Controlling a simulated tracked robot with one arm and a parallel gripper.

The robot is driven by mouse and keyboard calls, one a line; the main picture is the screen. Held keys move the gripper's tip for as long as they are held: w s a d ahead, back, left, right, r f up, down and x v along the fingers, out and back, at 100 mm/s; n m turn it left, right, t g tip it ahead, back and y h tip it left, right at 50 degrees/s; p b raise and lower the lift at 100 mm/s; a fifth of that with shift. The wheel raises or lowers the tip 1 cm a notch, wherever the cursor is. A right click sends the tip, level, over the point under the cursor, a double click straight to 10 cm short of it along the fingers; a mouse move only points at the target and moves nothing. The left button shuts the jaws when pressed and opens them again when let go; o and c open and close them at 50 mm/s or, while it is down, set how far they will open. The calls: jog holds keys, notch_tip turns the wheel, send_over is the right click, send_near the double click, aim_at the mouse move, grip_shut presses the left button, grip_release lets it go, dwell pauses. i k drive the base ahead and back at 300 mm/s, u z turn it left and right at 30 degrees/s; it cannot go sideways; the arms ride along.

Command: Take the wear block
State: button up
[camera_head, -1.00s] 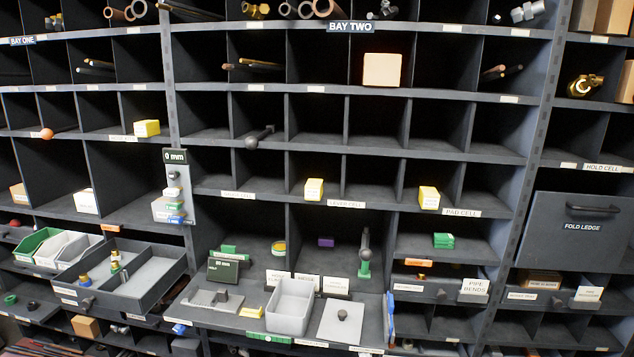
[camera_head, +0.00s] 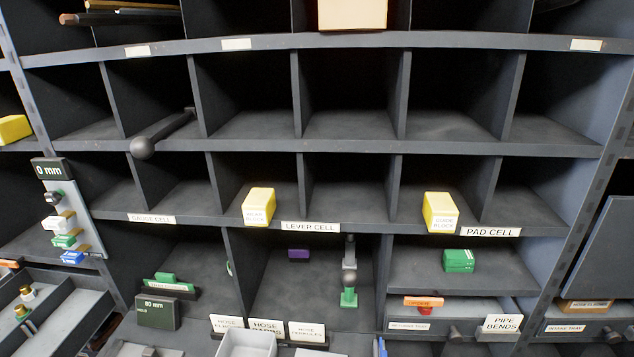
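A yellow block (camera_head: 259,206) stands at the front of a pigeonhole in the middle row, left of centre; the small print on its white face seems to read "WEAR BLOCK". A second yellow block (camera_head: 440,211), whose label seems to read "GUIDE BLOCK", stands in a pigeonhole further right in the same row. Both are upright near the shelf's front edge and nothing touches them. My gripper is not in view.
The shelf edge below carries the labels LEVER CELL (camera_head: 311,227) and PAD CELL (camera_head: 490,232). A dark rod with a ball end (camera_head: 143,148) sticks out of the row above, left of the wear block. Upright dividers flank each pigeonhole.

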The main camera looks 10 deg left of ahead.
aim_at(259, 208)
jog(key=z, duration=0.15)
jog(key=i, duration=0.9)
jog(key=z, duration=0.25)
